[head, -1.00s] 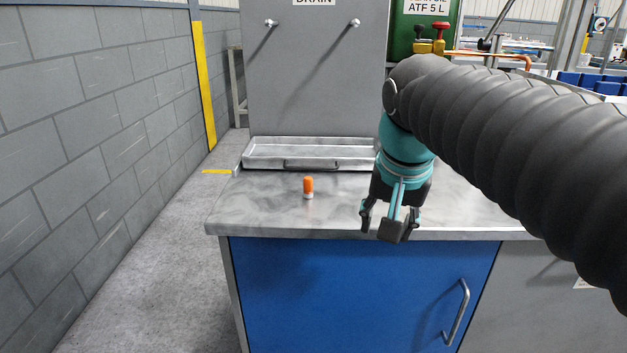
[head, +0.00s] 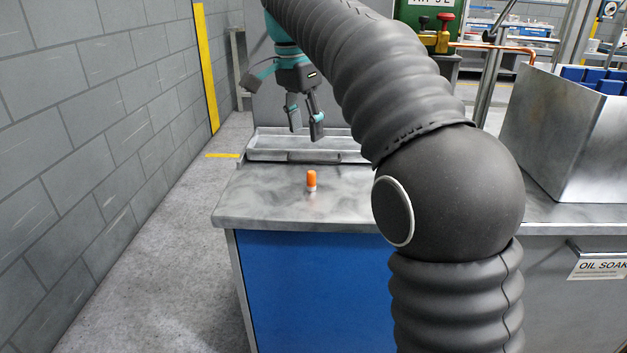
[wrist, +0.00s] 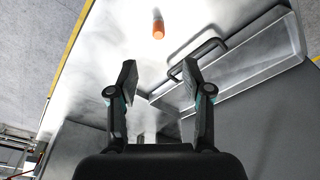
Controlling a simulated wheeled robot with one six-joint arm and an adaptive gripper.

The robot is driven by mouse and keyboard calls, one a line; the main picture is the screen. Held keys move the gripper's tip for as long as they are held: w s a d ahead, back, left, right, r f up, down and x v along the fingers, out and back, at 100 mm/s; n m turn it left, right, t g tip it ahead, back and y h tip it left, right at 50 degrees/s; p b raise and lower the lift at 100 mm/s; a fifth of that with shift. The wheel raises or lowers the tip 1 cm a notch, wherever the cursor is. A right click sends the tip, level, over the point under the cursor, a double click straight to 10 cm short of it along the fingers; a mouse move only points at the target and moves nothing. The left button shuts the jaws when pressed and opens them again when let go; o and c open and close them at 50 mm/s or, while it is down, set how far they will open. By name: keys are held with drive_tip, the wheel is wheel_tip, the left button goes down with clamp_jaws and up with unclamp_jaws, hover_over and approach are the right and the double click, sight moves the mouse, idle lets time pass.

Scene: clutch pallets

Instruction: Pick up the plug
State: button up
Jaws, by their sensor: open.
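The plug (head: 311,180) is a small cylinder with an orange upper part and a pale lower end. It stands upright on the grey metal bench top (head: 255,200), in front of the tray. In the wrist view the plug (wrist: 158,27) shows near the top centre, beyond my fingertips. My gripper (head: 305,122) is open and empty, above the tray and higher than the plug, not touching it. In the wrist view my gripper (wrist: 161,80) has its two fingers spread, with bare surface between them.
A shallow metal tray (head: 262,155) with a handle (head: 305,156) lies at the back of the bench. A grey block wall (head: 90,110) stands at the left. A metal bin (head: 545,125) with blue blocks is at the right. Bench around the plug is clear.

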sight(310, 173)
drive_tip(key=f, duration=0.2)
drive_tip(key=f+b, duration=0.1)
drive_tip(key=f, duration=0.1)
drive_tip(key=d+f, duration=0.1)
drive_tip(key=f, duration=0.1)
drive_tip(key=shift+w+f, duration=0.3)
drive_tip(key=shift+f, duration=0.1)
drive_tip(key=shift+d+f+b, duration=0.1)
drive_tip(key=shift+f+b, duration=0.55)
drive_tip(key=shift+f, duration=1.95)
drive_tip(key=shift+c, duration=0.3)
clamp_jaws()
